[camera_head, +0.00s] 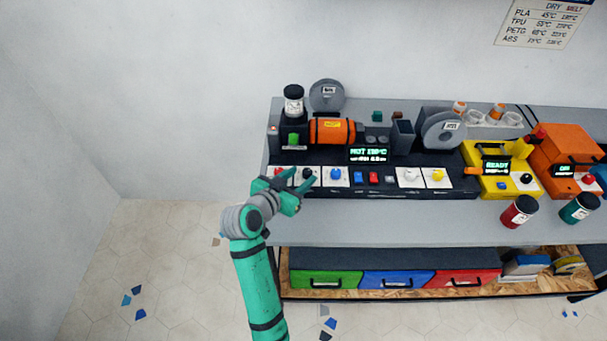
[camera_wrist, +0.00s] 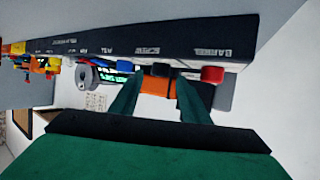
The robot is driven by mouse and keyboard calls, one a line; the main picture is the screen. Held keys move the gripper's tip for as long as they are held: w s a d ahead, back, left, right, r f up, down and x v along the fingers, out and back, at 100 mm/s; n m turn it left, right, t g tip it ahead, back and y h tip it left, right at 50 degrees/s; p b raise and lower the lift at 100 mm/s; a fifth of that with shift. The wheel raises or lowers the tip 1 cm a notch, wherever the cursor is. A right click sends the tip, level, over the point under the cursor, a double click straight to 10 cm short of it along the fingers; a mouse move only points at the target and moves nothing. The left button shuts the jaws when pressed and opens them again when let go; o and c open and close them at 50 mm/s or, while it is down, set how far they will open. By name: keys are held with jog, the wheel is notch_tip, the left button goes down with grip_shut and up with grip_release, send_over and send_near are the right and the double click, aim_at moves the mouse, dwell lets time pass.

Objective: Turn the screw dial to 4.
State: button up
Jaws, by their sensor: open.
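The screw dial is a black knob (camera_head: 308,174) on a white plate, second from the left in the front row of the dark machine. In the wrist view, which is upside down, the black knob (camera_wrist: 161,69) shows by the lettering "SCREW". My gripper (camera_head: 298,181) is open at the left end of the panel. In the wrist view its two green fingers (camera_wrist: 160,80) point at the black knob, one on each side. I cannot tell whether they touch it. The dial's pointer and numbers are too small to read.
A red knob (camera_wrist: 212,74) by the "BARREL" lettering is close beside one finger. A blue knob (camera_head: 336,174) is on the screw dial's other side. An orange barrel (camera_head: 332,131) stands behind.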

jog(key=v, duration=0.8)
dwell(0.4)
